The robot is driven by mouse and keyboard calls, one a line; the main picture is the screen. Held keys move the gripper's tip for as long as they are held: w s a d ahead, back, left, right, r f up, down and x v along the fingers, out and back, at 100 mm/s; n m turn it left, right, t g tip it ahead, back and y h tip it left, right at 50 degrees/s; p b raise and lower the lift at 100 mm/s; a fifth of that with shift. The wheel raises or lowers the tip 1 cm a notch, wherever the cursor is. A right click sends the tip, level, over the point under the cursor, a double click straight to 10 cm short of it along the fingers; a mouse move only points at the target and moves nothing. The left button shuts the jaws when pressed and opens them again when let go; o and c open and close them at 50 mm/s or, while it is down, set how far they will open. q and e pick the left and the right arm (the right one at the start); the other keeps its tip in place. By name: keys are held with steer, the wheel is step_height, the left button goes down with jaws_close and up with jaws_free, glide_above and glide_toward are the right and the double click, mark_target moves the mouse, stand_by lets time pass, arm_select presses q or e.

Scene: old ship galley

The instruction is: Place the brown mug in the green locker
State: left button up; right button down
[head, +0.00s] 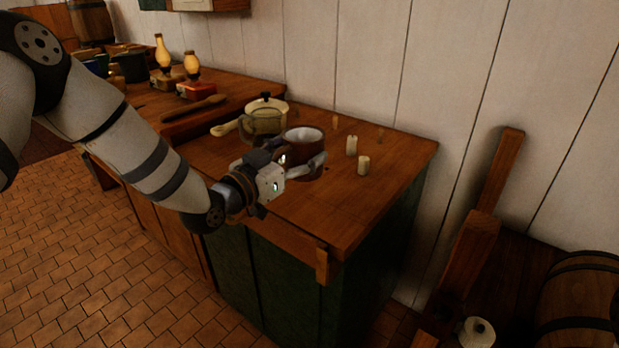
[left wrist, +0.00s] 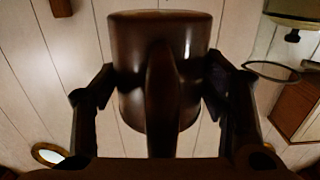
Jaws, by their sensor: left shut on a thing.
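The brown mug (head: 304,141) is at the counter near the wall, with its pale inside showing from above. My left gripper (head: 302,164) is shut on it, one finger on each side. In the left wrist view, the mug (left wrist: 133,70) fills the space between the fingers of the left gripper (left wrist: 162,82), its handle facing the camera. I cannot tell whether its base touches the counter. Dark green panels (head: 266,285) form the cabinet below the counter. A bit of green (head: 153,4) also shows on a wall cupboard at the top edge. My right gripper is not in view.
The counter's front right is clear. A wooden post and barrel stand right.

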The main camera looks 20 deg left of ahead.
mark_target(310, 180)
arm_select(q)
steer(key=shift+w+d+f, duration=0.1)
steer(key=shift+d+f, duration=0.65)
steer(key=shift+f, duration=0.25)
steer(key=shift+d+f+b, duration=0.2)
steer(key=shift+f, duration=0.7)
steer(key=shift+d+f+b, duration=0.15)
steer(key=shift+f+b, duration=0.05)
steer(key=shift+f, duration=0.7)
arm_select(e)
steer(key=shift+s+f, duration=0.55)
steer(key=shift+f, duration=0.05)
arm_select(q)
steer(key=shift+f, duration=0.2)
steer(key=o, duration=1.3)
